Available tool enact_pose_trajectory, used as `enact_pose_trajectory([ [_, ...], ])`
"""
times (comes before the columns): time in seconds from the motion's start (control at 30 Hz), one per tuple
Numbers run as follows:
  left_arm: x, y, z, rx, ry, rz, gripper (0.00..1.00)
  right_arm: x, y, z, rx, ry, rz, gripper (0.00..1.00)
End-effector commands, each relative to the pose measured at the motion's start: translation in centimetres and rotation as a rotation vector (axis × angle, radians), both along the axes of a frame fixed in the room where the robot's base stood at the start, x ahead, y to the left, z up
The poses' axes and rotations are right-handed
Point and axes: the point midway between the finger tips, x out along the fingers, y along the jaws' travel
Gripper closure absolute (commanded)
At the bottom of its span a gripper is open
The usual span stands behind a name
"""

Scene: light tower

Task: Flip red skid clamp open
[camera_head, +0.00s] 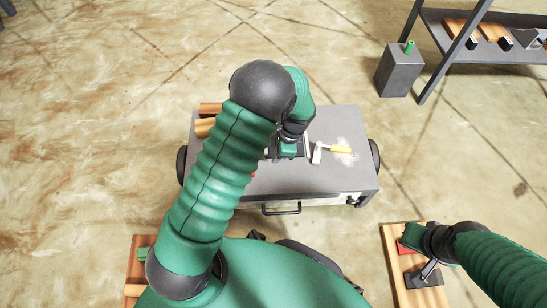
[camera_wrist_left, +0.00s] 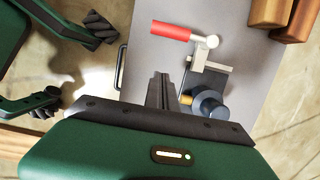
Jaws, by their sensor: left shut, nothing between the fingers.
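The red skid clamp handle (camera_wrist_left: 170,31) lies flat at the top of the left wrist view, joined to a pale metal pivot and bracket (camera_wrist_left: 210,62). In the head view only a small red piece (camera_head: 253,174) shows beside my left arm. My left gripper (camera_head: 288,152) is over the cart top; its fingers (camera_wrist_left: 162,90) are shut and empty, apart from the handle in the picture. My right gripper (camera_head: 425,262) is low at the right in the head view, above a wooden board; its fingers are unclear.
A dark cylindrical fitting (camera_wrist_left: 207,104) is close to my left fingers. A grey box (camera_head: 400,70) and a shelf (camera_head: 480,30) stand at the back right.

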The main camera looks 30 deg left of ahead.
Motion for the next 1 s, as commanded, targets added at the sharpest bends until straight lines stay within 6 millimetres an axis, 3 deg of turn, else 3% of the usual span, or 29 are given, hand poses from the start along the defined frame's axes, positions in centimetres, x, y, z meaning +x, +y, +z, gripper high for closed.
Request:
enact_pose_trajectory([
  [0.03, -0.2, 0.2, -2.0, 0.0, 0.001, 0.001, 1.0, 0.0, 0.0, -1.6, 0.0, 0.0, 0.0, 1.0],
  [0.3, -1.0, 1.5, -7.7, 0.0, 0.0, 0.001, 1.0, 0.0, 0.0, -5.6, 0.0, 0.001, 0.0, 1.0],
  [0.6, -2.8, 4.7, -6.2, 0.001, -0.002, 0.002, 1.0, 0.0, 0.0, -7.5, 0.0, 0.0, 0.0, 1.0],
  [1.0, -3.0, 4.9, -5.9, 0.001, -0.001, -0.001, 1.0, 0.0, 0.0, -7.3, 0.0, 0.0, 0.0, 1.0],
])
